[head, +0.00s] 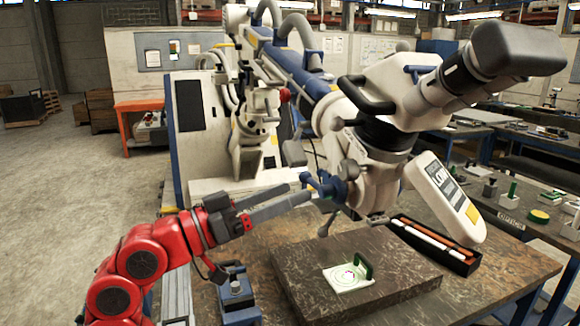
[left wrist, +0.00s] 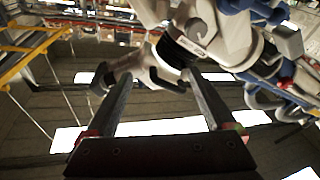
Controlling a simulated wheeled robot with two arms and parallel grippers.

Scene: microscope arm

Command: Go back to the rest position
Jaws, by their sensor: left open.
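My left gripper (head: 297,194) comes in from the left on its red arm and is open, its two long grey fingers apart. Its tips point at the blue knob (head: 325,187) on the side of the large white microscope (head: 392,118); I cannot tell whether they touch it. In the left wrist view the open fingers (left wrist: 157,80) have nothing clearly held between them, and the white microscope body (left wrist: 195,35) shows beyond the tips. My right gripper is in neither view.
Below the microscope, a dark stone slab (head: 395,278) on the table bears a small white plate with a green upright part (head: 350,274). A long black box (head: 436,244) lies behind it. A side table (head: 525,205) stands at right. The floor at left (head: 60,200) is clear.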

